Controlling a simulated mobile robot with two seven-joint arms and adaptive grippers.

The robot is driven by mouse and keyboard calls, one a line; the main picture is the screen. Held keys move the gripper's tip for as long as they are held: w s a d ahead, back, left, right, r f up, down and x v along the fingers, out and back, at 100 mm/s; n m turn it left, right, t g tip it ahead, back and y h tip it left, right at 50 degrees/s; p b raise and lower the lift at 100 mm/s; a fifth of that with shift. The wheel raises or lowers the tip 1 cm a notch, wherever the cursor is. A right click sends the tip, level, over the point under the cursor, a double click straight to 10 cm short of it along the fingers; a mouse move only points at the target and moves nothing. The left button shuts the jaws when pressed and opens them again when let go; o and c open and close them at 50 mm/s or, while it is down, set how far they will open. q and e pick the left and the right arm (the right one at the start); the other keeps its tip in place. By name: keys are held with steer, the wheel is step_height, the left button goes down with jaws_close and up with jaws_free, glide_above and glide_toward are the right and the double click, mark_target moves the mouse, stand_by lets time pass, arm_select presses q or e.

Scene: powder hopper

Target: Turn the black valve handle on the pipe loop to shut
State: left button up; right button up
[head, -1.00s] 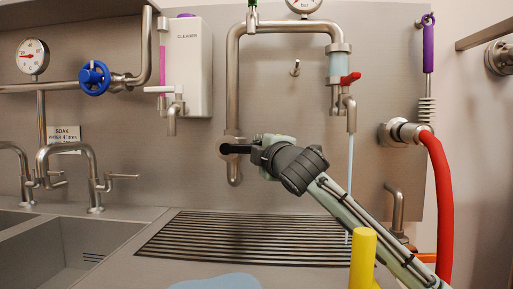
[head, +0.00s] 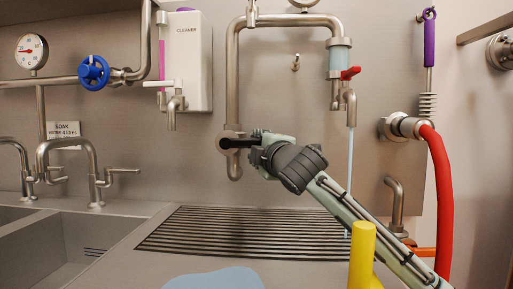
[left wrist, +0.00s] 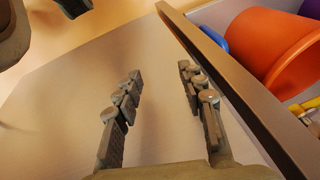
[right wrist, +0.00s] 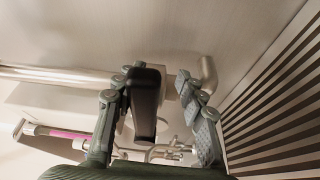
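The black valve handle (head: 237,143) lies about level on the lower part of the steel pipe loop (head: 233,80), pointing right from its pivot. My right gripper (head: 258,147) reaches it from the right. In the right wrist view the handle (right wrist: 146,100) stands between the fingers of the right gripper (right wrist: 152,88). It is close to the left finger, with a gap to the right finger, so the gripper is open around it. My left gripper (left wrist: 160,88) is open and empty in the left wrist view, away from the loop.
Liquid (head: 350,165) runs from the red-handled tap (head: 350,73). A slotted drain (head: 240,232) lies below the loop. A yellow object (head: 362,255) stands in front near my right arm. A red hose (head: 440,200) hangs at right. An orange bucket (left wrist: 268,40) is near my left gripper.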

steer(key=shift+r, duration=0.1)
step_height(320, 180, up, 10)
stand_by(0.4)
steer(key=shift+s+r, duration=0.1)
steer(key=shift+s, duration=1.35)
steer(key=s+d+r, duration=0.2)
steer(key=s, duration=0.3)
steer(key=shift+s+r, duration=0.15)
steer(key=shift+s, duration=0.05)
steer(key=shift+d, duration=0.1)
